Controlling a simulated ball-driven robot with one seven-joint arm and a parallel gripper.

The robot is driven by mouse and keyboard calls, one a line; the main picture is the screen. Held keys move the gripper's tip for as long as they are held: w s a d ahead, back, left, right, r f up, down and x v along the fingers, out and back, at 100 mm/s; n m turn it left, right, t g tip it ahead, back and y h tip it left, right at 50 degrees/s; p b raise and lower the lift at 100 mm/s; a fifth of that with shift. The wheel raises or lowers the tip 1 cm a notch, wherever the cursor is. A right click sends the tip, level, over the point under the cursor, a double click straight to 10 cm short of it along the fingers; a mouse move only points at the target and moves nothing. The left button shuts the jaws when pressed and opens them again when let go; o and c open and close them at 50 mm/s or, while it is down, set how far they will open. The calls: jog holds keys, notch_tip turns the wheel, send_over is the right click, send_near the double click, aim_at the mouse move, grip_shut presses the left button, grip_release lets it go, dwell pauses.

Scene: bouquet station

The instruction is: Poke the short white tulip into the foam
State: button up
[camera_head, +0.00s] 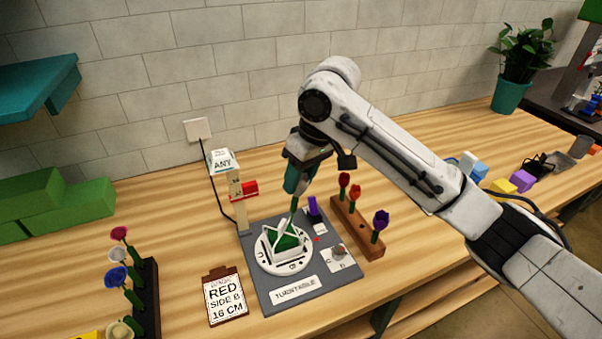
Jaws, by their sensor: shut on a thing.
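My gripper (294,191) points down over the turntable (268,264), with its teal fingers shut on a green stem (293,206). This appears to be the short white tulip; I cannot make out its head at the fingers. The stem's lower end comes down at the green foam (284,242), and I cannot tell whether it is in the foam or just above it. The foam sits among white upright pieces on the round white turntable disc.
A wooden rack (369,247) with red, orange-red and purple flowers stands close on the right. A post (237,200) with a red slider stands behind left. A card (226,297) reads "RED SIDE B 16 CM". A black rack (151,292) of flowers stands at front left.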

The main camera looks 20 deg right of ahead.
aim_at(297, 198)
jog(key=shift+b+x, duration=0.65)
jog(key=shift+x, duration=0.15)
jog(key=shift+d, duration=0.1)
jog(key=shift+s, duration=0.1)
jog(key=shift+f+p, duration=0.45)
jog(key=shift+p, duration=0.45)
dwell(0.7)
jog(key=shift+s+p+x, duration=0.2)
jog(key=shift+p+x, duration=0.7)
jog(key=shift+x, duration=0.7)
dwell(3.7)
